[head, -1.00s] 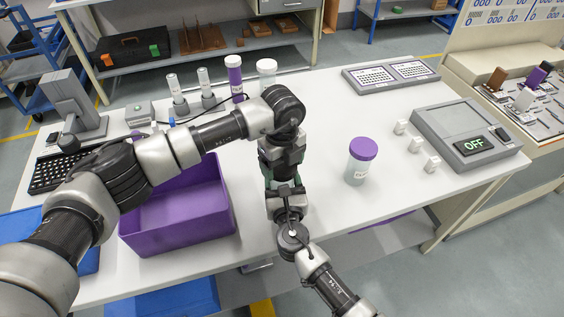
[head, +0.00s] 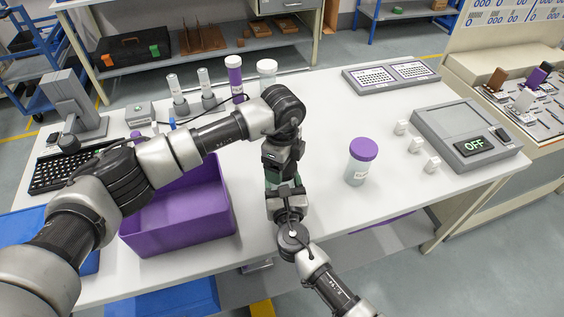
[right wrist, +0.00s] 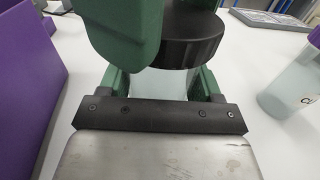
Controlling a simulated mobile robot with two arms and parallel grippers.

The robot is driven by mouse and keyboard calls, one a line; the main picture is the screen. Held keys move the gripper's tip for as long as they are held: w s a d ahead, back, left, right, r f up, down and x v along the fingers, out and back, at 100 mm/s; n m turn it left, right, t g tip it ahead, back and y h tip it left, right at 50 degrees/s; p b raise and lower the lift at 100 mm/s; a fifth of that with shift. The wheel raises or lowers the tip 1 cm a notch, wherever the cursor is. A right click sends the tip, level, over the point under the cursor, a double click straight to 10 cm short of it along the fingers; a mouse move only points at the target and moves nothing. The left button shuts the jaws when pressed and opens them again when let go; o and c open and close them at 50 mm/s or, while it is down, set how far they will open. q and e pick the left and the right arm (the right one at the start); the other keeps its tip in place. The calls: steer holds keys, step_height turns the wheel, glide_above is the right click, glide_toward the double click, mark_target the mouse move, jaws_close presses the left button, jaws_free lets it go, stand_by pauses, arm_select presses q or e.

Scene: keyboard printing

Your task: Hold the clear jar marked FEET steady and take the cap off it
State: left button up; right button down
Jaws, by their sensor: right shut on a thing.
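In the right wrist view my right gripper (right wrist: 165,90) is shut on a clear jar (right wrist: 160,84), its green fingers at the jar's sides. The jar's lettering is hidden. A wide black cap (right wrist: 193,42) shows above the jar, off to the right of its middle; I cannot tell whether they touch. A large green finger of my left gripper (right wrist: 122,32) overlaps the cap's left edge. Its other finger is hidden, so its grip is unclear. In the head view my left arm (head: 215,132) reaches over and hides jar and cap.
A clear jar with a purple lid (head: 361,162) stands to the right. An open purple bin (head: 180,232) is at left. White cubes (head: 415,145) lie by the grey device reading OFF (head: 470,140). Capped tubes (head: 234,78) stand at the back.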

arm_select(q)
steer(key=shift+r, duration=0.15)
arm_select(e)
steer(key=shift+f, duration=0.1)
arm_select(q)
steer(key=shift+r, duration=0.9)
steer(key=shift+r, duration=0.1)
steer(key=shift+r, duration=1.95)
arm_select(e)
steer(key=shift+c, duration=0.6)
jaws_free()
steer(key=shift+s, duration=0.15)
